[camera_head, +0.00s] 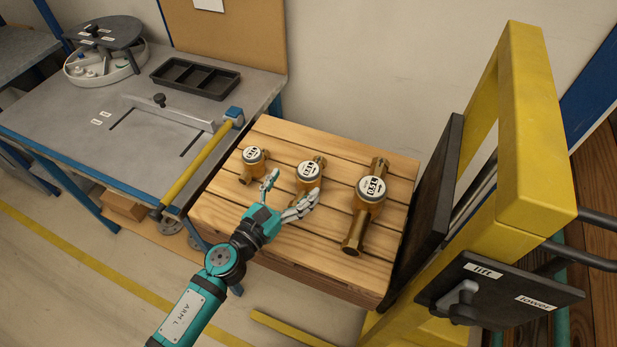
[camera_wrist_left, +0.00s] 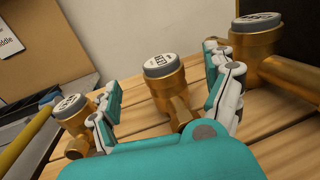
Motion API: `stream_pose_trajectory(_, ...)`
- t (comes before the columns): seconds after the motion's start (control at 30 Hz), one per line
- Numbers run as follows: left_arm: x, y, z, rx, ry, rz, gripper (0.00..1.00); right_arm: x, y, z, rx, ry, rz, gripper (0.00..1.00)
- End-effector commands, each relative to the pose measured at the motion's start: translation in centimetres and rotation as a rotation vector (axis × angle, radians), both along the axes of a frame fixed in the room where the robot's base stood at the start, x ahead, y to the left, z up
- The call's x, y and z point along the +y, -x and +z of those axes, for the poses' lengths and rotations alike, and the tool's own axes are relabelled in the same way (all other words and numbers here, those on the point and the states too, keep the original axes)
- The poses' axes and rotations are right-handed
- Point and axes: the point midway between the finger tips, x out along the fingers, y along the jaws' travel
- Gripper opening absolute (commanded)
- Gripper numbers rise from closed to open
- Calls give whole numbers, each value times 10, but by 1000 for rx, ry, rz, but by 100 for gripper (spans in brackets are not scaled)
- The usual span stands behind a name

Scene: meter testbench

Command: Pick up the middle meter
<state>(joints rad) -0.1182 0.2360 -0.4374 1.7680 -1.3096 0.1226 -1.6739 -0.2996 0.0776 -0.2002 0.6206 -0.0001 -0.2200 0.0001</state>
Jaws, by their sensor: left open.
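Three brass meters with grey-rimmed, white-faced caps stand in a row on a slatted wooden crate top (camera_head: 330,247). The middle meter (camera_head: 308,173) is medium-sized; it also shows in the left wrist view (camera_wrist_left: 166,85). The small left meter (camera_head: 252,158) is on its left and the large right meter (camera_head: 368,200) on its right. My left gripper (camera_head: 290,192) is open and empty in front of the middle meter. In the left wrist view its fingers (camera_wrist_left: 168,92) are spread on either side of the middle meter, which stands between them. My right gripper is not in view.
A grey workbench (camera_head: 60,120) on the left holds a black divided tray (camera_head: 195,78) and a round white container (camera_head: 100,68). A yellow bar (camera_head: 196,165) runs along the bench edge. A yellow lift frame (camera_head: 530,130) with a dark panel stands close on the right.

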Motion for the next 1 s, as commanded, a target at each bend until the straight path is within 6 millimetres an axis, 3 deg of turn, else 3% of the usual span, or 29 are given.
stream_pose_trajectory(0.27,-13,-18,0,2,2,-1,85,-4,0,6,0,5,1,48)
stream_pose_trajectory(0.53,-33,-50,-1,1,3,0,85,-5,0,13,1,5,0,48)
stream_pose_trajectory(0.83,-36,-53,-3,2,1,-1,85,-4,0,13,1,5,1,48)
stream_pose_trajectory(1.0,-36,-53,-3,2,1,-1,63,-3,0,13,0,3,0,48)
